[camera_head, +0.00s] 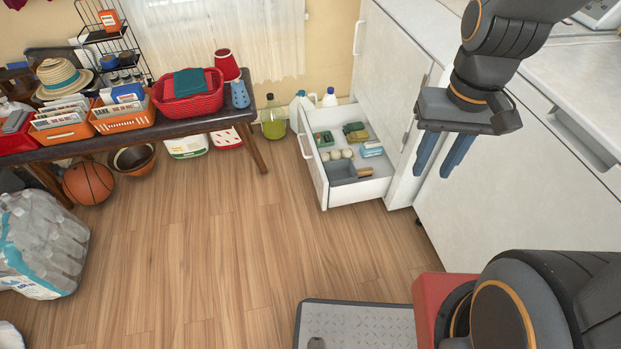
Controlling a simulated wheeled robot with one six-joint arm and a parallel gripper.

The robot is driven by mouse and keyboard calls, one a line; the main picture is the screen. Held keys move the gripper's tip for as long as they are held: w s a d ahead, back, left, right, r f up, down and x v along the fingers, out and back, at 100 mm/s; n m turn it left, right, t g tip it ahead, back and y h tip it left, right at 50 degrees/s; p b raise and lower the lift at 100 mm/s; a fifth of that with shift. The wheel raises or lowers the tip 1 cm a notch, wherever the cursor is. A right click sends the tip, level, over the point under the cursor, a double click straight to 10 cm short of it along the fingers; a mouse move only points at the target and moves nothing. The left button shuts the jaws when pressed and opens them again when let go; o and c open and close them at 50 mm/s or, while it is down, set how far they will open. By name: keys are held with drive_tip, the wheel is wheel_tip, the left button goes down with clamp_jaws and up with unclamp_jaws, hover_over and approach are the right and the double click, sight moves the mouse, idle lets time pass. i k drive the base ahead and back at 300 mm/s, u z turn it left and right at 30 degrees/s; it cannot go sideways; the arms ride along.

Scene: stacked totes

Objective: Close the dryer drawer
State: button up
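The drawer (358,194) is a white pull-out low in the white cabinet, and it stands open toward the left. Its front panel (311,165) faces left and carries a handle (304,146). Several small items lie inside, among them a grey bin, pale balls, green pieces and a blue-white box. My gripper (437,172) hangs at the upper right, in front of the cabinet and to the right of the drawer. Its two blue-grey fingers point down, with a gap between them and nothing in it. It is apart from the drawer.
A dark bench (140,134) with baskets stands at the back left. A basketball (88,183) and a bottle pack (41,243) are on the floor at left. A green bottle (273,121) stands behind the drawer. The wooden floor (200,250) left of the drawer is clear.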

sight(332, 118)
drive_tip(key=k, duration=0.2)
drive_tip(key=u, duration=1.45)
drive_tip(key=i, duration=1.1)
drive_tip(key=z, duration=1.35)
